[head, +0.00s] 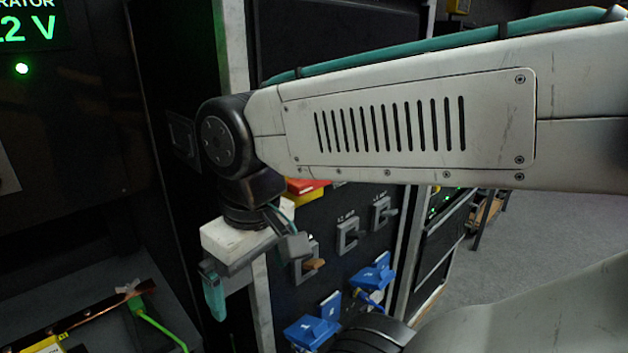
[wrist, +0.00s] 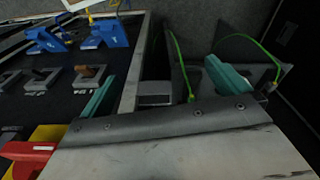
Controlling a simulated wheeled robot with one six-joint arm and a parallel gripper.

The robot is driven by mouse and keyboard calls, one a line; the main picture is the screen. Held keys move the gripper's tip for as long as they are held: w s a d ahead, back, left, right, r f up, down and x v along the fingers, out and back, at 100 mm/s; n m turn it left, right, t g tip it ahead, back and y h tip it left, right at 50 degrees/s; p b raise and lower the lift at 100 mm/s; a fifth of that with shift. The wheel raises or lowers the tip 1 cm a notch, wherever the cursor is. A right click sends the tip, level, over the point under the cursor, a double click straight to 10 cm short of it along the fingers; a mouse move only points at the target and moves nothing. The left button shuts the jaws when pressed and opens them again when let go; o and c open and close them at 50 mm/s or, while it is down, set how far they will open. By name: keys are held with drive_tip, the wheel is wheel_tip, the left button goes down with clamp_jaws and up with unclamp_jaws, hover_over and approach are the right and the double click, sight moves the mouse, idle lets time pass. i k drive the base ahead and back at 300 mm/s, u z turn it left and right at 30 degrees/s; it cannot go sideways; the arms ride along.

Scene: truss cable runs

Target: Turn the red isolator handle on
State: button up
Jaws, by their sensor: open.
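The red isolator handle (head: 307,186) sits on a yellow plate (head: 303,197) on the dark panel, partly hidden behind my arm in the head view. In the wrist view the red handle (wrist: 27,150) is at the lower left edge, cut by my gripper body, with yellow (wrist: 47,134) beside it. Its exact angle is hard to tell. My gripper (head: 250,268) hangs in front of the panel's left edge post, open and empty. In the wrist view its teal fingers (wrist: 163,88) are wide apart, one over the panel and one beyond the post, apart from the handle.
Several grey switches (head: 348,234) are on the panel, one with a brown lever (head: 313,265). Blue connectors (head: 371,277) stick out lower down. Grey floor (head: 530,240) is clear at right.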

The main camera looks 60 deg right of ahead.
sight(300, 187)
drive_tip(key=z, duration=1.1)
drive_tip(key=k, duration=0.7)
drive_tip(key=u, duration=0.65)
